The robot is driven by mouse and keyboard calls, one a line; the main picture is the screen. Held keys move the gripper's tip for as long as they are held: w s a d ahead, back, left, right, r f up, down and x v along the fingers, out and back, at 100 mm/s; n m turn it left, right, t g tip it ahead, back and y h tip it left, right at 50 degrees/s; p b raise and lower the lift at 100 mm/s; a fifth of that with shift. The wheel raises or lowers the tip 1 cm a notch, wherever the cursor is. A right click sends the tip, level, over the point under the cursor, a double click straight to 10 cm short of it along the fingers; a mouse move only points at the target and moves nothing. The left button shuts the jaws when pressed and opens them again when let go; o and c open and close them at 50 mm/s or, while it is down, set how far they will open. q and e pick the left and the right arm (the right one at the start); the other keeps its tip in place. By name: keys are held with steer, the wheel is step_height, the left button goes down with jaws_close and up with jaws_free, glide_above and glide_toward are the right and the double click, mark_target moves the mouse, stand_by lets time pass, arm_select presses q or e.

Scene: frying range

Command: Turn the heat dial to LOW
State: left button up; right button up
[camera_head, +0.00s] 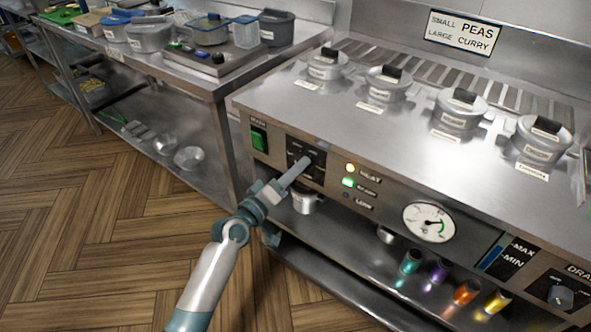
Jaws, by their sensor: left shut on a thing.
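The heat dial sits on a small black panel (319,157) at the left of the range's front. Its knob is mostly hidden by my left gripper (302,165), and the small markings around it are too small to read. My left arm reaches up from the bottom of the view, and the gripper is shut on the dial's knob. I cannot tell which mark the knob points to. My right gripper is not in view.
Beside the dial, a yellow lamp (350,168) and a green lamp (348,182) glow; the lamp below is dark. A green switch (259,139) is to the left. A gauge (429,222) is to the right. Lidded pots stand on top.

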arm_select(q)
steer(key=o, duration=1)
steer(key=shift+o, duration=0.2)
steer(key=shift+a, duration=0.1)
steer(key=b+v, duration=0.1)
steer(key=v, duration=1.6)
steer(key=shift+s, duration=0.15)
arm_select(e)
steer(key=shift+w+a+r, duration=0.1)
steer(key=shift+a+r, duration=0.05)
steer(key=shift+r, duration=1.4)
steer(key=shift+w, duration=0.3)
